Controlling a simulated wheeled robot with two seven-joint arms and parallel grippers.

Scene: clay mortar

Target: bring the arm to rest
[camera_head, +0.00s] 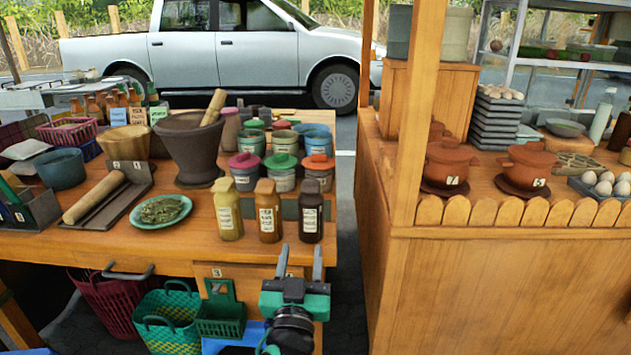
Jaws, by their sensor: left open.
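My left gripper (299,264) is at the lower middle of the head view, in front of the wooden table's front edge. Its two grey fingers point up and stand apart, with nothing between them. The clay mortar (186,150) stands on the table (170,258), with a wooden pestle (213,107) leaning in it. A second wooden pestle (94,198) lies on a dark tray to the left. My right gripper is not in view.
Three sauce bottles (269,211) stand near the table's front edge, close behind my left gripper. Several lidded jars (283,172) stand behind them. Baskets (168,320) hang or stand below the table. A wooden counter (480,290) is at right, across a narrow gap.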

